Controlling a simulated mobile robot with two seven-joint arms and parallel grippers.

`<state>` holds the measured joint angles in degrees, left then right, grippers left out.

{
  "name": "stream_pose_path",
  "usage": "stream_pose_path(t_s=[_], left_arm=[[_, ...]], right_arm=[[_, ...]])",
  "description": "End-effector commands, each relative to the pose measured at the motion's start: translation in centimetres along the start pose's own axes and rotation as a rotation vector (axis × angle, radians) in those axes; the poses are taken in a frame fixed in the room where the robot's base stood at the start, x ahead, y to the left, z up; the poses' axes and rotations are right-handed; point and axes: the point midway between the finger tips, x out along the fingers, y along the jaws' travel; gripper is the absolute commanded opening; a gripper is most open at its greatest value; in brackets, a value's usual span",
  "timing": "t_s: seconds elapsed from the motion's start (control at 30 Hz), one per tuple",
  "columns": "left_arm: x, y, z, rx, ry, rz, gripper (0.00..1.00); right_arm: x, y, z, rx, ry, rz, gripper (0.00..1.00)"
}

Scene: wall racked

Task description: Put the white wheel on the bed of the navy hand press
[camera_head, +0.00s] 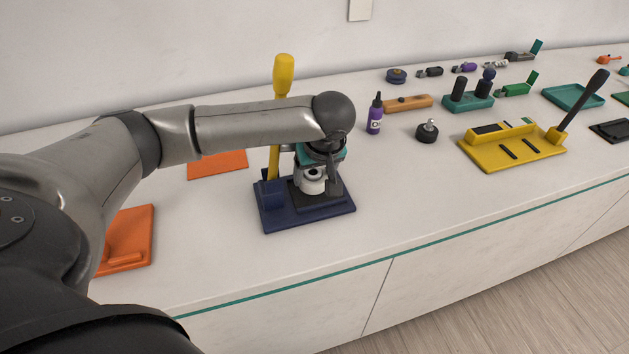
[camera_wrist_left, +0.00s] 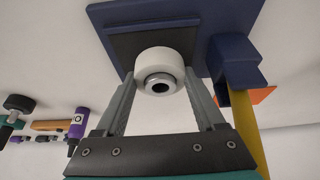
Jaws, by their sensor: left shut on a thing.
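The navy hand press (camera_head: 285,217) stands on the counter with a yellow lever (camera_head: 283,78) upright at its back left; its navy base also shows in the left wrist view (camera_wrist_left: 120,14). A dark square bed (camera_head: 334,195) lies on the base; it shows in the left wrist view too (camera_wrist_left: 124,48). My left gripper (camera_head: 314,183) is shut on the white wheel (camera_head: 311,186) over this bed. In the left wrist view the white wheel (camera_wrist_left: 158,60) sits between the fingertips, its metal hub facing the camera. I cannot tell whether it touches the bed.
An orange plate (camera_head: 217,164) lies behind the press and another (camera_head: 128,238) at left. A purple bottle (camera_head: 375,116), a black caster (camera_head: 427,132) and a yellow press (camera_head: 512,152) stand to the right. The counter front right of the navy press is clear.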

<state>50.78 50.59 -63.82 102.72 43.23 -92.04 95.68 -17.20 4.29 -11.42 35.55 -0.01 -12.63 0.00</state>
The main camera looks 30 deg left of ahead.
Motion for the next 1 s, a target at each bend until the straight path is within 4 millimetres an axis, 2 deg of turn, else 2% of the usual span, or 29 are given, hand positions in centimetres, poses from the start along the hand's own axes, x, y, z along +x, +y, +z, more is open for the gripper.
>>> stream_pose_path(t_s=[0.03,0.13,0.53,0.57,0.8,1.0], left_arm=[[0.9,0.0,0.4,0.0,0.0,-0.001,0.07],[1.7,0.0,0.7,0.0,0.0,0.0,0.07],[2.1,0.1,1.0,0.0,-0.001,0.001,0.07],[2.1,0.1,1.0,0.0,0.0,0.001,0.75],[2.1,0.0,1.0,0.0,0.0,0.0,1.0],[2.0,0.0,0.9,0.0,0.0,0.001,1.0]], right_arm=[[0.3,0.0,0.1,0.0,-0.001,0.0,0.5],[0.4,0.0,0.1,-0.001,-0.001,0.0,0.5],[0.3,0.3,0.2,-0.003,-0.002,0.004,0.5],[0.3,0.3,0.2,-0.003,-0.002,0.004,0.5],[0.3,0.3,0.2,-0.003,-0.002,0.004,0.5],[0.3,0.3,0.2,-0.003,-0.002,0.004,0.5]])
